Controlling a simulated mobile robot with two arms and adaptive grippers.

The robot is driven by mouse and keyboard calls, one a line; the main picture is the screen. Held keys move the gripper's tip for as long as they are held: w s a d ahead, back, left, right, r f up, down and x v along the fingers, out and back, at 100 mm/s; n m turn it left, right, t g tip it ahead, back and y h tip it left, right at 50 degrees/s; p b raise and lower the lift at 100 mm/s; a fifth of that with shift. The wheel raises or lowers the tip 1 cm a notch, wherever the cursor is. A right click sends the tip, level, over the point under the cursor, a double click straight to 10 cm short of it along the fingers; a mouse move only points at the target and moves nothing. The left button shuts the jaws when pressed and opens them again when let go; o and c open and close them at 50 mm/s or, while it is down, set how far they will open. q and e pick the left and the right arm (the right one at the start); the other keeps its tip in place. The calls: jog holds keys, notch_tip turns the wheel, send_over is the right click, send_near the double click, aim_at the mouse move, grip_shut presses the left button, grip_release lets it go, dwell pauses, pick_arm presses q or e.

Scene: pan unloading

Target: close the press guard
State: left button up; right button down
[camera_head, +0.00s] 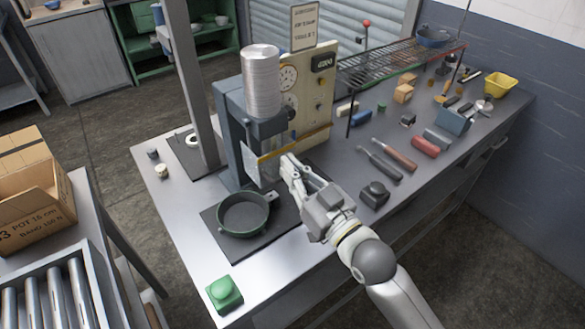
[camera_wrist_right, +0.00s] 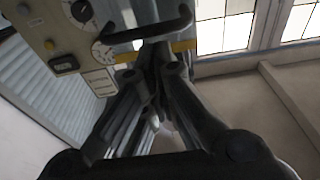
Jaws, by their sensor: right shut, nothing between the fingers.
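The press (camera_head: 232,140) is a blue-grey frame with a silver cylinder (camera_head: 262,80) on top, standing on the bench. Its guard looks like a clear panel (camera_head: 250,163) with a yellow edge bar (camera_head: 310,137) at the front of the press; how far it stands open is hard to tell. My right gripper (camera_head: 288,164) is shut and empty, its fingertips close to the guard's yellow edge. My left gripper is out of view.
A dark green pan (camera_head: 243,228) sits on a black mat in front of the press. A control panel (camera_head: 300,95) with gauges stands behind. A green button box (camera_head: 224,293), a dark block (camera_head: 374,194) and several tools lie on the bench.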

jog(key=shift+f, duration=0.2)
notch_tip(320, 180, down, 9)
jog(key=b, duration=0.5)
dwell(0.3)
